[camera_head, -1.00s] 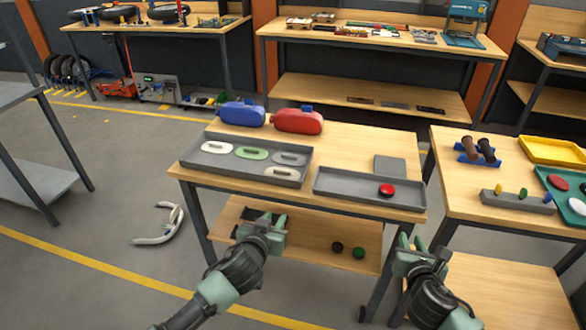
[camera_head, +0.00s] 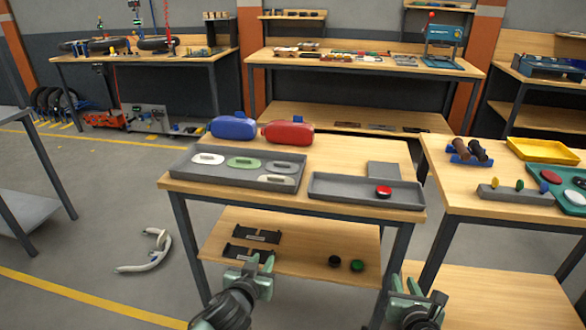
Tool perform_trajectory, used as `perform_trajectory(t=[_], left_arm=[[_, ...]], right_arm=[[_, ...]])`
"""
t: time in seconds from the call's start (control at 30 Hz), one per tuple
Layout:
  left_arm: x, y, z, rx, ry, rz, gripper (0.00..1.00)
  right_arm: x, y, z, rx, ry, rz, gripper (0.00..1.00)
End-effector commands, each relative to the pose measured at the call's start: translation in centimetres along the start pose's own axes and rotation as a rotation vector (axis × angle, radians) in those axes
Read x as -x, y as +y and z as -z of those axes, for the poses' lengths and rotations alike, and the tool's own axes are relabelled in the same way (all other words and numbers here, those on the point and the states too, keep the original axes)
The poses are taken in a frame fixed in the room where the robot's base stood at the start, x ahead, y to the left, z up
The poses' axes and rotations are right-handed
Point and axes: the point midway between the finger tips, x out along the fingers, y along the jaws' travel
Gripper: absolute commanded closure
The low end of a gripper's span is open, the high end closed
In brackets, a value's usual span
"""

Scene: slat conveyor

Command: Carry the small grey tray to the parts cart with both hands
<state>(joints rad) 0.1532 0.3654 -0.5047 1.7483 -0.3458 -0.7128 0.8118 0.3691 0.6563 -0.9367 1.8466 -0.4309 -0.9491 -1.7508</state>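Two grey trays lie on the middle wooden cart (camera_head: 330,156). The smaller, shallow grey tray (camera_head: 335,188) is at the front right and has a red round piece (camera_head: 383,191) in it. The larger grey tray (camera_head: 183,172), at the left, holds several oval pieces. My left gripper (camera_head: 260,263) is open and empty, in front of the cart and lower than its top. My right gripper (camera_head: 403,284) looks open and empty, low in front of the cart's right side. Both are apart from the trays. Which piece of furniture is the parts cart is not clear.
A blue container (camera_head: 233,128) and a red container (camera_head: 288,134) stand behind the trays. A flat grey block (camera_head: 383,170) is behind the smaller tray. A second wooden table (camera_head: 490,206) stands close at the right. A white curved object (camera_head: 147,252) lies on the open floor at left.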

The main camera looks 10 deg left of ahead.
Motion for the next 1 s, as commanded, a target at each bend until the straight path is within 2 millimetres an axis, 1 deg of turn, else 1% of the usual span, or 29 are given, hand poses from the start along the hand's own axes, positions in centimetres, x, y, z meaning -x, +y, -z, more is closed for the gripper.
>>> perform_trajectory(t=[0.03, 0.1, 0.3, 0.4, 0.5, 0.63, 0.9, 0.97, 1.0], left_arm=[[0.0, 0.0, 0.0, 0.0, 0.0, 0.0, 0.74], [0.0, 0.0, 0.0, 0.0, 0.0, 0.0, 0.74], [0.0, 0.0, 0.0, 0.0, 0.0, 0.0, 0.74], [0.0, 0.0, 0.0, 0.0, 0.0, 0.0, 0.74], [0.0, 0.0, 0.0, 0.0, 0.0, 0.0, 0.74], [0.0, 0.0, 0.0, 0.0, 0.0, 0.0, 0.74], [0.0, 0.0, 0.0, 0.0, -0.001, 0.0, 0.74], [-0.1, -0.1, -0.5, -0.002, -0.009, 0.001, 0.74], [-0.3, -0.2, -1.3, -0.006, -0.023, 0.004, 0.74]], right_arm=[[1.1, 0.0, 0.0, 0.001, 0.001, -0.003, 0.76], [2.6, 0.0, -0.1, 0.002, 0.001, -0.002, 0.76], [6.7, 0.0, -0.3, 0.001, 0.002, -0.002, 0.76], [8.2, 0.0, -0.5, 0.001, 0.002, -0.002, 0.76], [9.1, 0.0, -0.5, 0.001, 0.002, 0.0, 0.76], [9.6, 0.0, -0.6, 0.001, 0.001, 0.0, 0.76], [9.6, 0.0, -0.6, 0.0, 0.001, 0.001, 0.76], [9.4, -0.1, -0.3, -0.013, 0.007, 0.003, 0.76], [8.9, -0.2, 0.2, -0.035, 0.017, 0.008, 0.76]])
